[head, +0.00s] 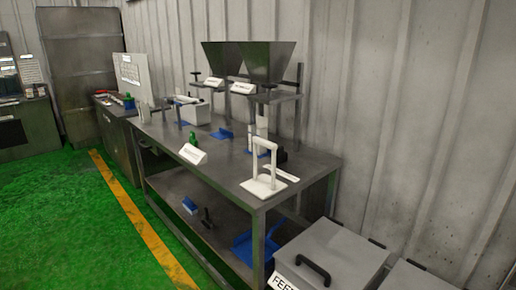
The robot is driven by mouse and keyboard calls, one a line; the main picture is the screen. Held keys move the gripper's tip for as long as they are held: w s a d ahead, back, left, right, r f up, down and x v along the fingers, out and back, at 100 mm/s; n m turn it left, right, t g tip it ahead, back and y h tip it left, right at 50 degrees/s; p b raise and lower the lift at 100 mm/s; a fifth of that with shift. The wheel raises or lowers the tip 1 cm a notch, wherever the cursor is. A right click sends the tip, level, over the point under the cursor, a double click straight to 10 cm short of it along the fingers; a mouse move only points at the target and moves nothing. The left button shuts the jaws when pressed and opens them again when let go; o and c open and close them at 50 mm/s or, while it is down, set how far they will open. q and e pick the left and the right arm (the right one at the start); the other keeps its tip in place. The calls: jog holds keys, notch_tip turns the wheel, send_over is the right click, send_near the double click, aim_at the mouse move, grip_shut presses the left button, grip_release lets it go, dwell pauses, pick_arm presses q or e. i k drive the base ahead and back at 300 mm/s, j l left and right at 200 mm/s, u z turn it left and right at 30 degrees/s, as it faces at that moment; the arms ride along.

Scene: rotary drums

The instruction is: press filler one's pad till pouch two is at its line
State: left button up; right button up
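Two dark funnel-shaped hoppers stand on stands at the back of a grey workbench. The left hopper (220,58) and the right hopper (266,62) each have a small white label (242,88) at the front, too small to read, so I cannot tell which is filler one. A knob on a stem (196,75) shows beside the left stand and another (268,87) below the right hopper; I cannot tell if either is a pad. A pale upright item (262,125) is under the right hopper; pouch two and its line cannot be made out. Neither of my grippers is in view.
The workbench (225,165) carries a white looped-handle device (262,170), a white sign (193,154), a green item (194,137) and a blue item (222,133). Blue items lie on its lower shelf. A grey lidded bin (340,250) stands at the front right. Green floor (60,220) is clear at left.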

aim_at(269, 86)
jog(key=i+j+u, duration=0.15)
jog(key=i+j, duration=0.15)
jog(key=i, duration=0.2)
jog(key=i+j+u, duration=0.15)
jog(key=i, duration=0.4)
jog(key=i+j+u, duration=0.15)
jog(key=i+j, duration=0.15)
jog(key=i, duration=0.2)
jog(key=i+j+u, duration=0.1)
jog(key=i, duration=0.45)
